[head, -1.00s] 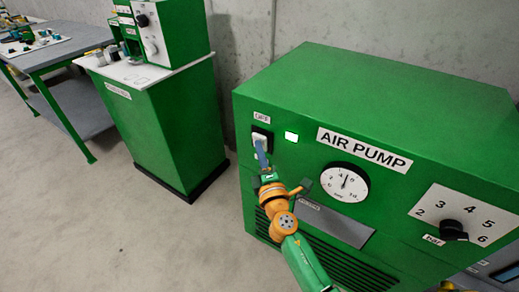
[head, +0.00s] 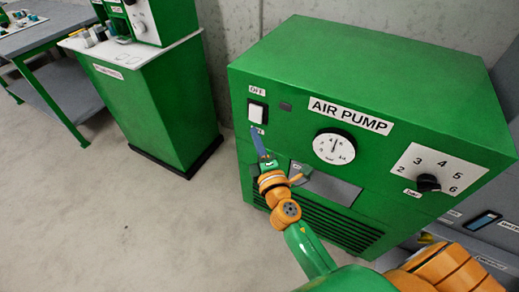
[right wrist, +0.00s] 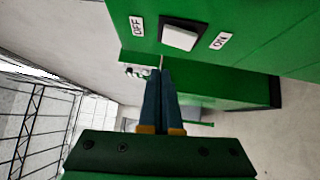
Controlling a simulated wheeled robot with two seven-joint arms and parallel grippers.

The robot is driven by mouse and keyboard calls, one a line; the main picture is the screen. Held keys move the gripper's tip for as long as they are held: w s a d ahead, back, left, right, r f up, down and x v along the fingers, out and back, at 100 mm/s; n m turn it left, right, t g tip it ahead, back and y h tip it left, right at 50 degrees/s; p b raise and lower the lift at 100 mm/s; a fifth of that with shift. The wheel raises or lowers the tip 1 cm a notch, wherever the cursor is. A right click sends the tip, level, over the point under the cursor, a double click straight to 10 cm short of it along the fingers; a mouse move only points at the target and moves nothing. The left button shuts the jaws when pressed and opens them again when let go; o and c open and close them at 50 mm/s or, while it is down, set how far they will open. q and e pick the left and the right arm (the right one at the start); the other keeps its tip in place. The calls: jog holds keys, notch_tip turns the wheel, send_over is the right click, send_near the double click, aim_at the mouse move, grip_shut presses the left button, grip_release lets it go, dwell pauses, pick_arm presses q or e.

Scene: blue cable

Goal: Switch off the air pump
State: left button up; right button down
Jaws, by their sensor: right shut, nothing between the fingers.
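The green air pump (head: 300,70) stands at the right in the head view. Its white rocker switch (head: 257,113) sits in a black frame, with an OFF label (head: 257,89) above it. The switch also shows in the right wrist view (right wrist: 180,38), between the OFF and ON labels. The indicator lamp (head: 286,106) beside it is dark. My right gripper (head: 258,134) is shut and empty, its blue fingertips just below the switch and partly over the lower label. In the right wrist view the closed fingers (right wrist: 160,75) appear apart from the switch. My left gripper is not in view.
The pump front also has a round gauge (head: 334,147) and a black pressure knob (head: 428,183). A green cabinet with a white top (head: 150,100) and a grey workbench (head: 40,40) stand to the left. Open floor (head: 120,220) lies in front of them.

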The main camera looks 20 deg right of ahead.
jog(key=s, duration=0.4)
jog(key=shift+s+a+r, duration=0.35)
jog(key=shift+s, duration=0.05)
jog(key=shift+f, duration=0.1)
